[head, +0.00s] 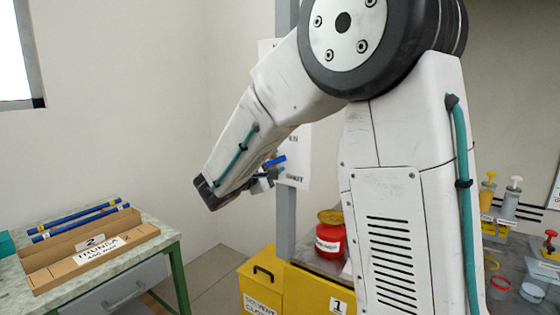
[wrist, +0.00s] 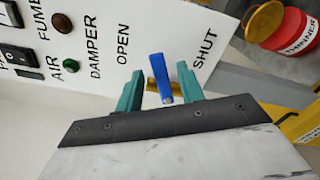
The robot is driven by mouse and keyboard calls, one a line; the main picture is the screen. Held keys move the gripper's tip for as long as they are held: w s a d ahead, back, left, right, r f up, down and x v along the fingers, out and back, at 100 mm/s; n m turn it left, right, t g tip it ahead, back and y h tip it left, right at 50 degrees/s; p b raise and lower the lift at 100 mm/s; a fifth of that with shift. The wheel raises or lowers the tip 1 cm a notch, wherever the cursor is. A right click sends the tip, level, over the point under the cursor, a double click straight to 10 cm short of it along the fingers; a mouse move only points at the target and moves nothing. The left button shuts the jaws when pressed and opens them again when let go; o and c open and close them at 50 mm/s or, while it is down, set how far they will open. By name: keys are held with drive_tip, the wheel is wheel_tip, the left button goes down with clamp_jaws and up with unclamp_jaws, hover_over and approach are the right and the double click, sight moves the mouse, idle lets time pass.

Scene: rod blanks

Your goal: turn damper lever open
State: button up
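The blue damper lever (wrist: 160,74) is on a white panel in the wrist view, with a brass-coloured part behind its lower end. "OPEN" is printed to its left and "SHUT" to its right. The lever lies between the two labels; I cannot tell its exact setting. My gripper (wrist: 160,88) has its teal fingers on either side of the lever, with small gaps showing, so it looks open around it. In the head view the blue lever (head: 276,161) shows beside my gripper (head: 266,176), partly hidden by my arm.
Switches and a dark red knob (wrist: 62,22) are left of the lever on the panel. A red thinner can (head: 330,240) stands on the bench near a yellow solvent bin (head: 262,280). A table with a cardboard box (head: 95,262) and blue rods (head: 80,217) is at left.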

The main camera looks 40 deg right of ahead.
sight(279, 160)
drive_tip(key=shift+x, duration=1.55)
clamp_jaws()
drive_tip(key=shift+a, duration=0.1)
